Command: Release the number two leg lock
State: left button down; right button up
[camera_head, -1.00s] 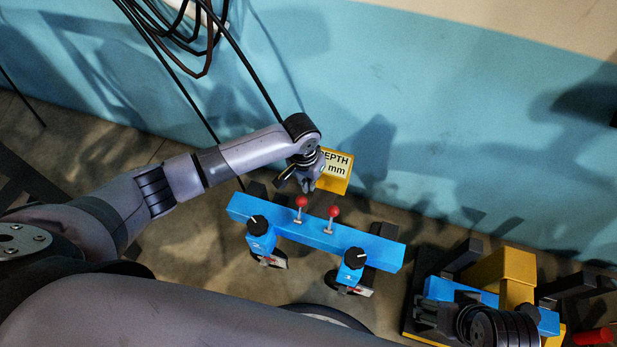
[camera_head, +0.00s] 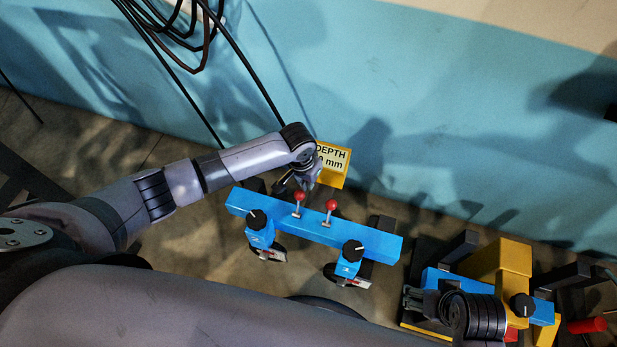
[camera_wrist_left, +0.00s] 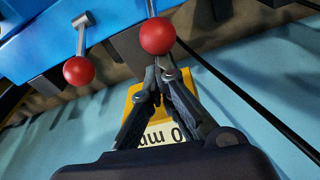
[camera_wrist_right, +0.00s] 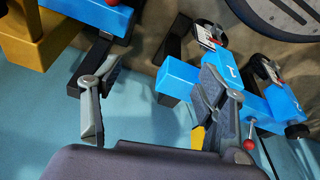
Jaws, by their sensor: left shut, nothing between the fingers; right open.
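A blue beam (camera_head: 375,242) on the floor carries two levers with red ball knobs, a left lever (camera_head: 299,197) and a right lever (camera_head: 331,205). Two blue legs with black dials, a left leg (camera_head: 260,236) and a right leg (camera_head: 350,267), stand along its near side. Their numbers are too small to read surely in the head view. My left gripper (camera_head: 308,183) is shut and empty, just behind the left lever. In the left wrist view its fingertips (camera_wrist_left: 160,75) are close to that red ball (camera_wrist_left: 157,36); contact is unclear. My right gripper (camera_wrist_right: 160,85) is open and empty.
A yellow depth sign (camera_head: 333,165) stands behind the beam near the wall. At the right are a yellow block (camera_head: 500,257) with a blue bar, and a red cylinder (camera_head: 587,325). Black cables (camera_head: 160,35) hang at upper left. Floor left of the beam is clear.

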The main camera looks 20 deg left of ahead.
pick_arm(q)
jog(key=s+p, duration=0.1)
jog(key=p, duration=0.1)
jog(key=s+r+p, duration=0.1)
jog(key=p, duration=0.2)
jog(key=shift+r+t, duration=0.1)
jog(key=shift+t, duration=0.3)
pick_arm(e)
jog(key=s+f+g, duration=0.1)
jog(key=s+f, duration=0.2)
jog(key=f, duration=1.2)
jog(key=shift+s+d+f, duration=0.15)
jog(key=shift+s+f, duration=0.15)
jog(key=shift+s, duration=0.1)
pick_arm(q)
jog(key=shift+s+r, duration=0.1)
jog(key=w+d+r+v, duration=0.1)
jog(key=w+v, duration=0.1)
jog(key=v, duration=0.9)
send_over(300, 198)
jog(key=shift+f, duration=0.1)
